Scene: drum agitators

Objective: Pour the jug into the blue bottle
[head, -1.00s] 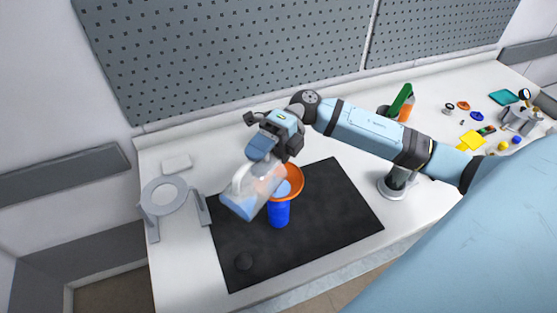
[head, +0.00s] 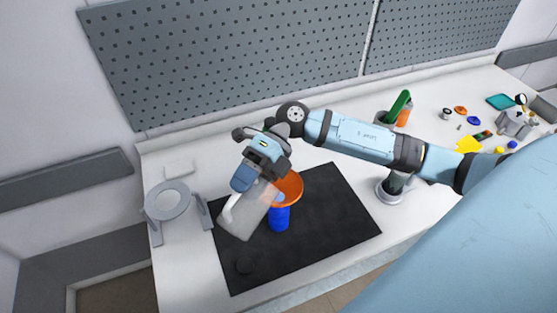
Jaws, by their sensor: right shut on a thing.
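My right gripper (head: 246,181) is shut on the jug from above. The funnel sits over the blue bottle (head: 279,218), which stands upright on the black mat (head: 331,212). A bluish patch shows at the funnel's inner edge, next to the jug; I cannot tell whether liquid is flowing. The jug hides the left part of the funnel. My left gripper is not in view.
A holder with a green tool (head: 398,104) and several small items fill the table's right side.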

